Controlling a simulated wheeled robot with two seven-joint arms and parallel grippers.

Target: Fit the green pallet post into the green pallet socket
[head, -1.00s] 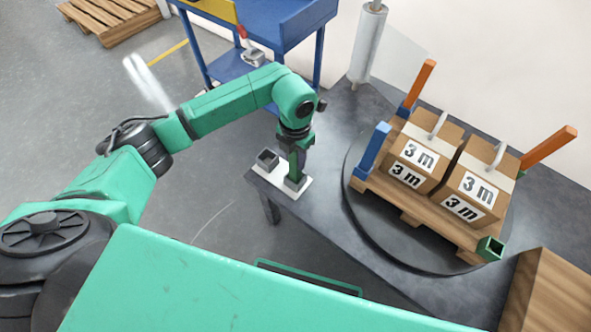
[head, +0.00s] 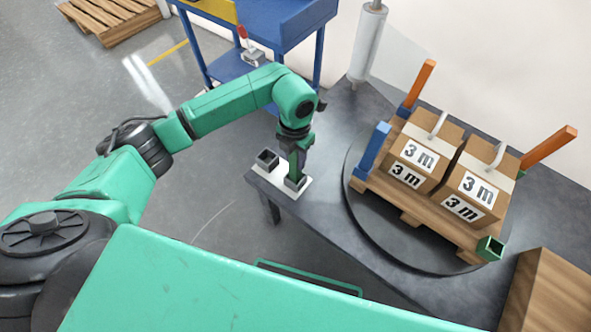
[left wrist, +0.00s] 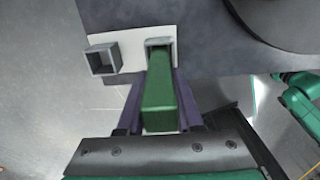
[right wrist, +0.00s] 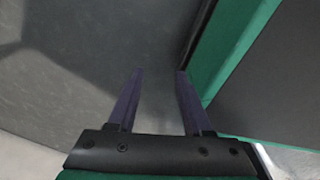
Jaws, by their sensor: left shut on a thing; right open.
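The green pallet post (left wrist: 158,105) stands in one of two grey holders on a white plate (head: 308,188). My left gripper (head: 297,160) is shut on the post from above; its two fingers lie on either side of the post in the left wrist view (left wrist: 160,118). The post's lower end is hidden in the holder. The green pallet socket (head: 490,248) is at the near right corner of the wooden pallet (head: 427,222), open at the top and empty. My right gripper (right wrist: 160,75) is open and empty, and is out of the head view.
Two cardboard boxes (head: 427,150) labelled "3 m" sit on the pallet, on a black turntable (head: 378,228). A blue post (head: 374,148) and two orange posts (head: 550,146) rise at the other corners. The second holder (head: 267,158) is empty. A film roll (head: 368,42) stands behind.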

